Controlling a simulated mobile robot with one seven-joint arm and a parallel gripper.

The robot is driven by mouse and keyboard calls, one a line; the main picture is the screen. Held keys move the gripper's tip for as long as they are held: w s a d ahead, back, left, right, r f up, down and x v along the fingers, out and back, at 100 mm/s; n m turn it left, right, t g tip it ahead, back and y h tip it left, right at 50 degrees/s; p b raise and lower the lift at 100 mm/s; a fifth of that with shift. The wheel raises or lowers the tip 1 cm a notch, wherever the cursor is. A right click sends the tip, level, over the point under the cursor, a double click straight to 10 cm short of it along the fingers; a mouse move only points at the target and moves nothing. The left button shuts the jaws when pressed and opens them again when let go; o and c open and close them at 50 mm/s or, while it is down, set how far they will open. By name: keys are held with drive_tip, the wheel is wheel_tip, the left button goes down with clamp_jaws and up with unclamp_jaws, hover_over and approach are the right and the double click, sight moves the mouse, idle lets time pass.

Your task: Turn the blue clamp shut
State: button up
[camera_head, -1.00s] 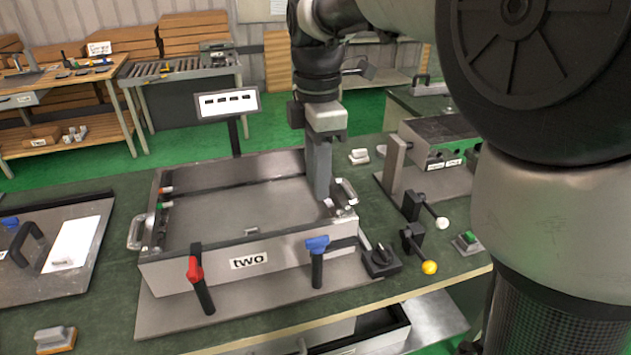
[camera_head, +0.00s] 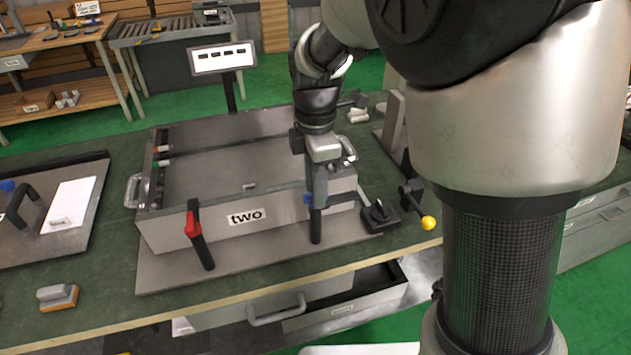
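The blue clamp (camera_head: 309,198) stands at the front right of the grey box labelled "two" (camera_head: 180,232). Its dark post (camera_head: 316,230) is upright, and a grey bar reaches right from its head. My gripper (camera_head: 317,190) points down right at the clamp's head and hides most of the blue part. I cannot tell whether the fingers touch the clamp, or whether they are open or shut. The red clamp (camera_head: 194,225) stands tilted at the front left of the box.
A black knob base (camera_head: 380,217) and a yellow-tipped lever (camera_head: 428,223) stand close right of the clamp. A white label sign (camera_head: 222,57) rises behind the box. A panel with a black handle (camera_head: 28,205) lies left. Open drawers (camera_head: 345,300) stick out below the table edge.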

clamp_jaws()
